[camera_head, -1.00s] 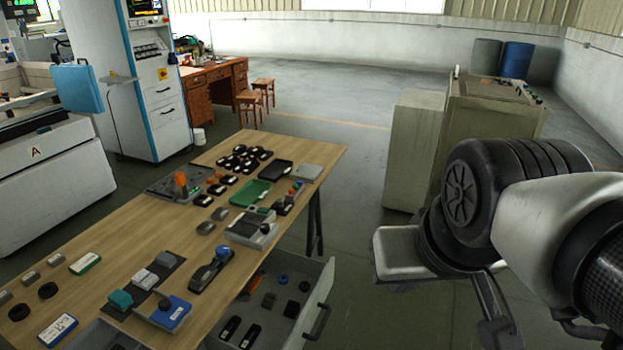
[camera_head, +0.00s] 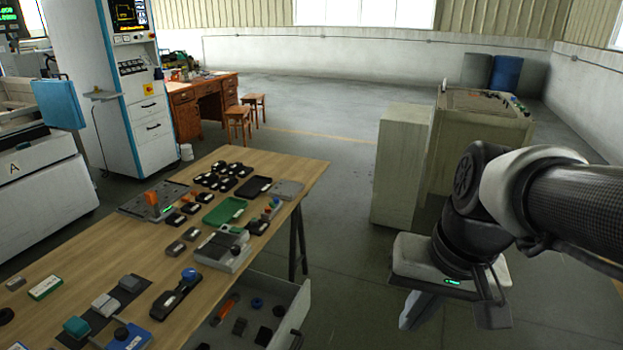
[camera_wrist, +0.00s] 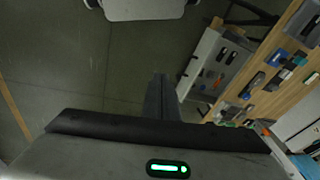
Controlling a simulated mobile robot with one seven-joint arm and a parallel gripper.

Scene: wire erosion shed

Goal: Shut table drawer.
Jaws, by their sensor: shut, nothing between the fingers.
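The table drawer (camera_head: 292,312) is pulled out from under the wooden worktable (camera_head: 80,250), near the bottom of the head view. Small dark and coloured parts lie inside it. Its dark bar handle (camera_head: 298,332) is on the outer face, and the bottom of the drawer is cut off by the frame. My gripper (camera_head: 408,322) is shut and empty, pointing down to the right of the drawer, apart from the handle. In the wrist view my gripper (camera_wrist: 160,80) is in the middle, and the open drawer (camera_wrist: 198,60) is to its right.
Small parts, trays and tools cover the worktable top. Dark table legs (camera_head: 298,240) stand at its right end. A grey-green cabinet (camera_head: 400,165) stands behind my arm. The floor between the drawer and my gripper is clear.

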